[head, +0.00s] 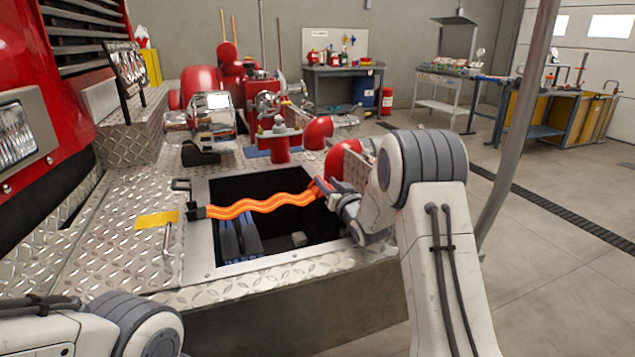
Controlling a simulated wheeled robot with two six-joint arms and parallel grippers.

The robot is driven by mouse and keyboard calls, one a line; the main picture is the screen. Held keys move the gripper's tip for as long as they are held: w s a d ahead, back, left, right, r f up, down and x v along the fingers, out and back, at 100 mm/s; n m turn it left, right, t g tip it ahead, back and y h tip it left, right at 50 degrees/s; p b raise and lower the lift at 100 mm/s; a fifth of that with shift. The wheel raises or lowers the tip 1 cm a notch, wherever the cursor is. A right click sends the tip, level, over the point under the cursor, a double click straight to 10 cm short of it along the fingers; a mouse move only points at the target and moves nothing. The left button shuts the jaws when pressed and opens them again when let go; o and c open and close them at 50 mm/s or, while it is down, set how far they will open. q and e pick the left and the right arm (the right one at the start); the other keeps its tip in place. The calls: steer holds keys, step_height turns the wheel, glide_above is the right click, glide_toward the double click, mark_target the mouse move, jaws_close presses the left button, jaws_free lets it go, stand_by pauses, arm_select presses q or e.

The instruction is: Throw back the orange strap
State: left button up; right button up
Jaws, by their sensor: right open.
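The wavy orange strap (258,204) stretches across the dark square opening (283,228) in the diamond-plate bumper. Its left end meets a black buckle (195,212) on the opening's left rim. Its right end is at my right gripper (324,190). That gripper is open, with its fingers at the strap's right end; whether they touch it cannot be told. My left gripper is not in view; only part of the left arm shows at the lower left.
Inside the opening lie blue folded items (238,238). A yellow plate (157,219) and a metal handle (168,240) are left of it. The red truck front (60,120) rises at the left.

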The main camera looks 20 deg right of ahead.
steer(key=w, duration=0.5)
steer(key=w+f, duration=0.1)
steer(key=w, duration=0.1)
steer(key=shift+w+a+f, duration=0.1)
steer(key=shift+w+a, duration=0.1)
steer(key=shift+w, duration=0.05)
jaws_close()
steer(key=shift+d, duration=0.25)
stand_by(1.0)
